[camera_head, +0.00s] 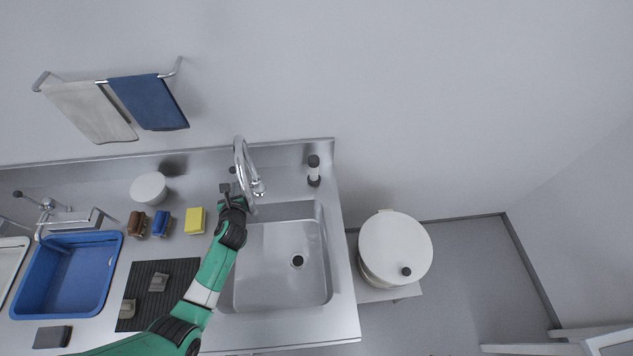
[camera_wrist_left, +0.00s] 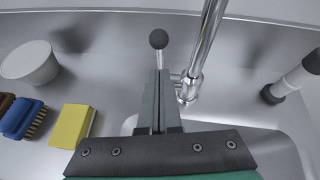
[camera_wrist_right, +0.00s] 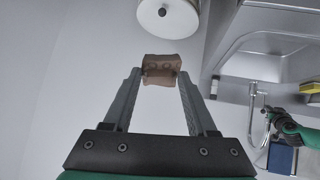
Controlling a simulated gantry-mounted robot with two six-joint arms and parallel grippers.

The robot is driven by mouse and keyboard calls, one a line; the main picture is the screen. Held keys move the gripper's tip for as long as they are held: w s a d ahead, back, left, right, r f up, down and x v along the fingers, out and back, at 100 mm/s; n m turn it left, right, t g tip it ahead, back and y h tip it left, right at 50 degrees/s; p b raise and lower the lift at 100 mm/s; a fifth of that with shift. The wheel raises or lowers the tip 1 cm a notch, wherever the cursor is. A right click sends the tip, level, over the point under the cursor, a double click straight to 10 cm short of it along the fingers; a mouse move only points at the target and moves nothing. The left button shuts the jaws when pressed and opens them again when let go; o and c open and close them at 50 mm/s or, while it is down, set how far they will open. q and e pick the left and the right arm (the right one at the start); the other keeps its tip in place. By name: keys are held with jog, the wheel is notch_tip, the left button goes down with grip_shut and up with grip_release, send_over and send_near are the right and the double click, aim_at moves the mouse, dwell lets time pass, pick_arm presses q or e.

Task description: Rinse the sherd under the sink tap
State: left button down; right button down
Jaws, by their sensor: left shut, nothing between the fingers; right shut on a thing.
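The sherd (camera_wrist_right: 161,70) is a brown, roughly square piece with darker markings. It is held between the fingertips of my right gripper (camera_wrist_right: 161,76) in the right wrist view, and this gripper is outside the head view. My left gripper (camera_head: 229,190) is shut and empty beside the chrome sink tap (camera_head: 242,165). In the left wrist view its closed fingers (camera_wrist_left: 159,75) point at the tap's lever with a dark ball knob (camera_wrist_left: 158,39). Whether they touch the lever I cannot tell. The steel sink basin (camera_head: 282,285) lies below the tap; no water stream is visible.
A yellow sponge (camera_head: 195,221), a blue brush (camera_head: 161,223) and a brown brush (camera_head: 137,224) lie left of the tap. A dark ribbed mat (camera_head: 188,268) holds grey pieces. A blue tub (camera_head: 67,275) stands further left. A white lidded bin (camera_head: 395,246) stands right of the sink.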

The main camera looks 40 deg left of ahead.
pick_arm(q)
jog(key=r+p+v, duration=0.1)
jog(key=p+v, duration=0.7)
jog(key=v, duration=0.3)
jog(key=shift+w+a, duration=0.15)
jog(key=shift+w, duration=0.15)
